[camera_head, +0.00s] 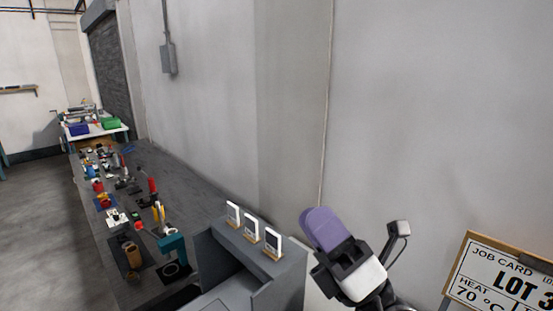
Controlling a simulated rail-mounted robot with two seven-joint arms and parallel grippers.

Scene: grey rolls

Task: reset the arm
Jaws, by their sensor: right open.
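My right gripper (322,226) is raised in front of the bare wall, right of centre in the head view. Its broad purple fingers point up and to the left, and the view sees them nearly side-on, one overlapping the other. It is open, and I see nothing held in it. It appears to the right of a grey cabinet-like unit (292,272); I cannot tell the distance between them. My left gripper is not in view. I cannot make out any grey rolls.
Small white-framed stands (252,229) stand on the grey unit. A job card board (505,275) is at lower right.

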